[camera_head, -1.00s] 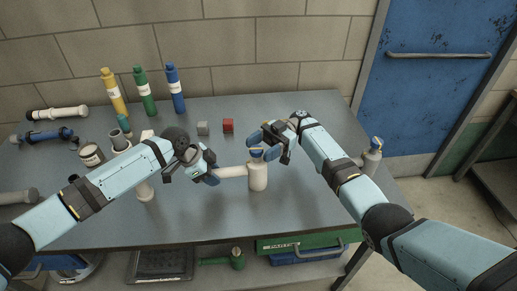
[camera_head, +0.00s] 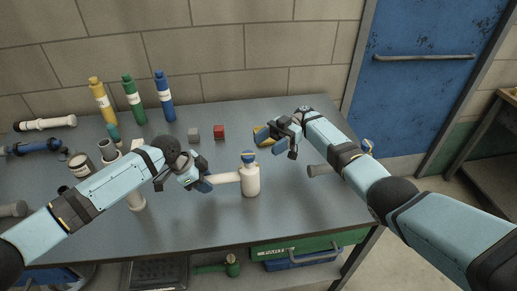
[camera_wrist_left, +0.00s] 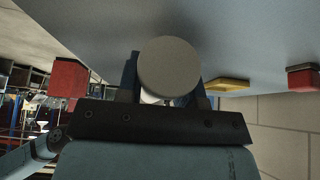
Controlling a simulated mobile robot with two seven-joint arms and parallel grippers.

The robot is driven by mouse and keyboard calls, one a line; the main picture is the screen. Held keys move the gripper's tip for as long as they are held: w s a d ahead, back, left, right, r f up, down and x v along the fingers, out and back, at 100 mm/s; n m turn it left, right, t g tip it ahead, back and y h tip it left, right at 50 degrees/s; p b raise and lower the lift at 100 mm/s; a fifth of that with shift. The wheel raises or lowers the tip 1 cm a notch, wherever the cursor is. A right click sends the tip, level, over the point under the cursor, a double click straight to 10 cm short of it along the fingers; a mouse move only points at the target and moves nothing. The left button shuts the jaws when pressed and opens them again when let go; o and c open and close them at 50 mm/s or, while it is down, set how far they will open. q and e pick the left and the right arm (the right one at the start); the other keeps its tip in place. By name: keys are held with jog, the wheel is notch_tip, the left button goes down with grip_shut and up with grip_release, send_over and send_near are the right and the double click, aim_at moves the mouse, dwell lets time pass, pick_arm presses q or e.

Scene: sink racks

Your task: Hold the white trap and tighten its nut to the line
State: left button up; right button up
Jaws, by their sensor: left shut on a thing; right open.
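The white trap (camera_head: 251,182) stands upright near the front middle of the table. Its side tube points left. A blue nut (camera_head: 248,160) with a yellow mark sits on its top; I cannot tell how the mark lines up. My left gripper (camera_head: 205,184) is shut on the side tube. The left wrist view shows a round pale grey end (camera_wrist_left: 170,66) between the blue fingers, with most of the trap hidden. My right gripper (camera_head: 269,140) is open and empty, above and right of the nut, apart from it.
A grey block (camera_head: 194,134) and a red block (camera_head: 219,132) lie behind the trap. Yellow (camera_head: 102,99), green (camera_head: 134,98) and blue (camera_head: 164,96) bottles stand at the back left. Pipes and a can (camera_head: 82,167) crowd the left. A grey pipe part (camera_head: 319,170) lies under my right arm.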

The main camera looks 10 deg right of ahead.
jog(key=d+r+m+t, duration=0.1)
jog(key=m+t, duration=0.1)
jog(key=m, duration=0.4)
jog(key=m+t+h, duration=0.6)
jog(key=m+t, duration=0.6)
jog(key=t, duration=1.2)
send_near(252, 160)
jog(key=x, duration=1.2)
jog(key=shift+s, duration=0.1)
